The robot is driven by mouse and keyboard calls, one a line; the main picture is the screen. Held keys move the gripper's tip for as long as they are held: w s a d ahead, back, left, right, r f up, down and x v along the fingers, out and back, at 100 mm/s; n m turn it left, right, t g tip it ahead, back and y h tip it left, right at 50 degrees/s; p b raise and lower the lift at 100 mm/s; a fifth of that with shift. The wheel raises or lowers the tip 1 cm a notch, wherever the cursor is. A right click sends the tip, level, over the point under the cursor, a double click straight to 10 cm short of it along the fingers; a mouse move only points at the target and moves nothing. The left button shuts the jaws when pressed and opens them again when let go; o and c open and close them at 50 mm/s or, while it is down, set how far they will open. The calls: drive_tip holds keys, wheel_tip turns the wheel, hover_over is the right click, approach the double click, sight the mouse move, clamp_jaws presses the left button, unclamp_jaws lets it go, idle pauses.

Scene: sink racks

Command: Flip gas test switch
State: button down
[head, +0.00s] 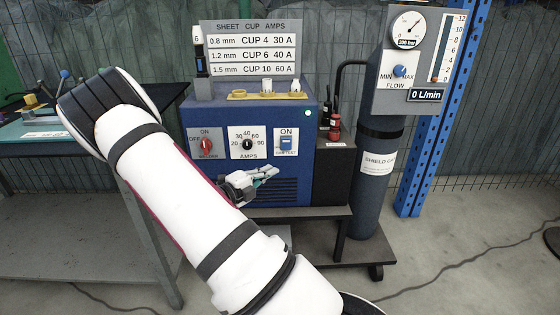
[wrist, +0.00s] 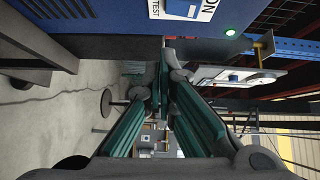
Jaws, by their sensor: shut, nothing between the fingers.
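The gas test switch (head: 287,143) is a blue rocker on a white plate marked ON above it and GAS TEST below it. It is on the front of the blue welder (head: 313,178), right of the AMPS dial. In the wrist view the switch (wrist: 181,8) is at the top edge, its plate partly cut off. My gripper (head: 272,171) is in front of the welder, below and left of the switch plate, with its tips pointing right. In the wrist view my gripper (wrist: 166,62) is shut and empty, with its tips apart from the switch.
A red WELDER knob (head: 206,144) and the AMPS dial (head: 247,145) sit left of the switch. A lit green light (head: 308,113) is above right of it. A grey gas cylinder (head: 378,180) with a flow panel (head: 410,70) reading 0 L/min stands at the right.

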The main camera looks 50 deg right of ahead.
drive_tip(key=shift+w+a+f, duration=0.1)
drive_tip(key=shift+a+f, duration=0.05)
drive_tip(key=shift+a, duration=1)
drive_tip(key=s+a+r+m+g+y, duration=0.2)
drive_tip(key=s+a+r+m+y, duration=0.2)
drive_tip(key=s+a+r+m, duration=0.45)
drive_tip(key=s+a+r+m+g+y, duration=0.2)
drive_tip(key=s+a+r+m+y, duration=0.3)
drive_tip(key=m, duration=0.6)
drive_tip(key=s+a+r+m+t+y, duration=0.3)
drive_tip(key=s+a+m+t+y, duration=0.4)
drive_tip(key=s+a+m, duration=1.05)
wheel_tip(320, 180, up, 25)
drive_tip(key=w+a+n+t+y+p, duration=0.1)
drive_tip(key=a+t+p, duration=0.1)
drive_tip(key=p, duration=2.1)
drive_tip(key=shift+n+t+y+p, duration=0.3)
drive_tip(key=shift+t+p, duration=0.05)
drive_tip(key=shift+t, duration=0.05)
